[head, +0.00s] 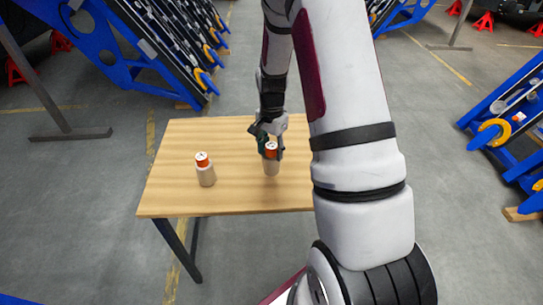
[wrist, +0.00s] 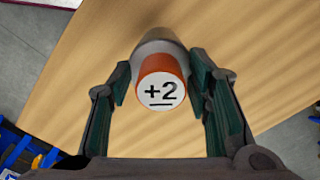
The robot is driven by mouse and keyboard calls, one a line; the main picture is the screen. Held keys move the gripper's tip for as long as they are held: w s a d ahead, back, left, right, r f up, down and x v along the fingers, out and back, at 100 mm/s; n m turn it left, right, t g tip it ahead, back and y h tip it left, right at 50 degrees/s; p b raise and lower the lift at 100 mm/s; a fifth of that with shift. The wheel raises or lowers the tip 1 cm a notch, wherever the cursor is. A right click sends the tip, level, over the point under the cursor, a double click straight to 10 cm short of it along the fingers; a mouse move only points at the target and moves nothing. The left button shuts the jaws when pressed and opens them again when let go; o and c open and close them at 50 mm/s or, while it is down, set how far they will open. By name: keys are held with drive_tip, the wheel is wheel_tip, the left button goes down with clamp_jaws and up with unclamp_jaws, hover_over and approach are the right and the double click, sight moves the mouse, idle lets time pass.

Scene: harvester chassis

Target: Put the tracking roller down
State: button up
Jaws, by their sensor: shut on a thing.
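A tracking roller (head: 272,168) with a pale grey body and an orange top is upright between the fingers of my gripper (head: 271,153) at the middle of the wooden table. My gripper (wrist: 161,80) is shut on this roller. I cannot tell whether its base touches the table. A second, similar roller (head: 206,175) with an orange top stands upright on the table to the left, apart from my gripper.
The wooden table (head: 240,200) has bare room between and around the rollers; my arm hides its right part. Blue chassis frames with rollers stand at the back left (head: 150,75) and at the right (head: 500,120). Grey floor surrounds the table.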

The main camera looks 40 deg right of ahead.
sight(272, 156)
drive_tip(key=shift+w+d+f, duration=0.1)
drive_tip(key=shift+f, duration=1.65)
drive_tip(key=o, duration=1.4)
drive_tip(key=shift+r, duration=0.1)
